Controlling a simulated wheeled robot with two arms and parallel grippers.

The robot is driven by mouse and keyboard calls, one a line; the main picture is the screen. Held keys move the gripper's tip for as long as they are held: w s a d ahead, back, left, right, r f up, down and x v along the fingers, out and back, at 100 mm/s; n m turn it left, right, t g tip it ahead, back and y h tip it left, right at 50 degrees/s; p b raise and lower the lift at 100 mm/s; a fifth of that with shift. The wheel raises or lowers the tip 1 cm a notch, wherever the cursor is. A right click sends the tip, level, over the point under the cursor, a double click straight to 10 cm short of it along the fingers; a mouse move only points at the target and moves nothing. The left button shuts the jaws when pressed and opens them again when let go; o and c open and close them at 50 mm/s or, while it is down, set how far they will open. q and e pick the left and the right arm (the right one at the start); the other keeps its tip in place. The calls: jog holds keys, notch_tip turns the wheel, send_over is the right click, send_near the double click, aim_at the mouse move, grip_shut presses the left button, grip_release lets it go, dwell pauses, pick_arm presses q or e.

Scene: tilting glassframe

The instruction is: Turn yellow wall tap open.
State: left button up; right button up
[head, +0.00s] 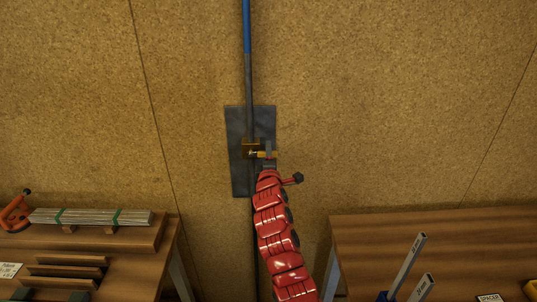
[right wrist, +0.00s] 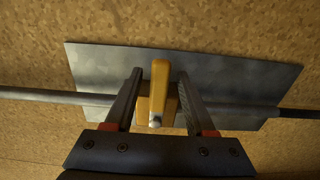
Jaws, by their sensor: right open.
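The yellow wall tap (head: 262,154) is on a dark pipe in front of a grey metal plate on the wall. In the right wrist view its yellow lever (right wrist: 159,88) points toward the camera, with a small pale end. My right gripper (head: 268,148), at the end of the red arm, is at the tap. In the right wrist view the right gripper (right wrist: 159,76) is open, with one finger on each side of the lever and a visible gap on both sides. The tap's body is partly hidden behind the lever and fingers. My left gripper is not in view.
The grey plate (head: 237,125) backs the pipe (head: 247,75), which is blue higher up. A wooden table (head: 140,238) with metal strips stands at lower left. Another table (head: 360,250) with upright metal bars (head: 408,262) stands at lower right. The cork-like wall around the plate is clear.

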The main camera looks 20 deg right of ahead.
grip_shut()
dwell(1.4)
